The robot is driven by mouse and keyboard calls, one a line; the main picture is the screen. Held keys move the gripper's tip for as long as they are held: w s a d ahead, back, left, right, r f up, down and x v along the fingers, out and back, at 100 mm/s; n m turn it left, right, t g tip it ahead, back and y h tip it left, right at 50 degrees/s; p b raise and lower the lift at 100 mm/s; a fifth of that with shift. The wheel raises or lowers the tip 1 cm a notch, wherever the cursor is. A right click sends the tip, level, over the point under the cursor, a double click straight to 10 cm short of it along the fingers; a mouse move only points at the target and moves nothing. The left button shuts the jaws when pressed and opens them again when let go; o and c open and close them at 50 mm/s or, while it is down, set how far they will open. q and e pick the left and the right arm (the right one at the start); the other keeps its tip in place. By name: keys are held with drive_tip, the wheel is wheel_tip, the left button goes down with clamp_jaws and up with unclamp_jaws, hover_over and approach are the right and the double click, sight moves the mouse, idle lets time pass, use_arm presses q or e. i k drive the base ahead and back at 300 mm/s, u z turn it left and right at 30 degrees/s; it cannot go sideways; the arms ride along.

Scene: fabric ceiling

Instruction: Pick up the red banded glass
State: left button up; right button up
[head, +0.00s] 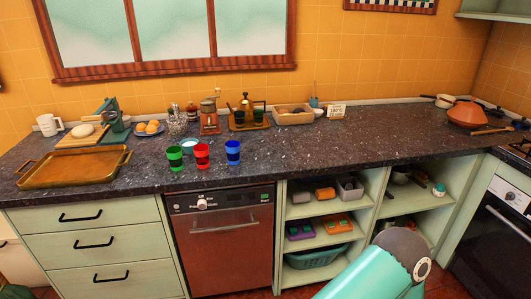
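The red banded glass (202,156) stands upright on the dark speckled counter (300,165), near the front edge above the dishwasher. A green banded glass (175,158) stands close on its left. A blue banded glass (233,152) stands on its right with a small gap. Neither of my grippers shows in the head view. A teal link of my own arm shows at the bottom right, well below the counter top and away from the glasses.
A brass tray (72,181) lies at the left of the counter. The counter right of the blue glass is clear. Open shelves (320,240) are below.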

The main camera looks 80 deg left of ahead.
sight(202, 157)
drive_tip(key=u, duration=4)
drive_tip(key=k, duration=0.1)
drive_tip(key=z, duration=2.75)
drive_tip(key=i, duration=0.25)
drive_tip(key=u, duration=2.35)
drive_tip(key=k, duration=0.45)
drive_tip(key=u, duration=0.4)
drive_tip(key=i, duration=1.4)
drive_tip(key=z, duration=0.45)
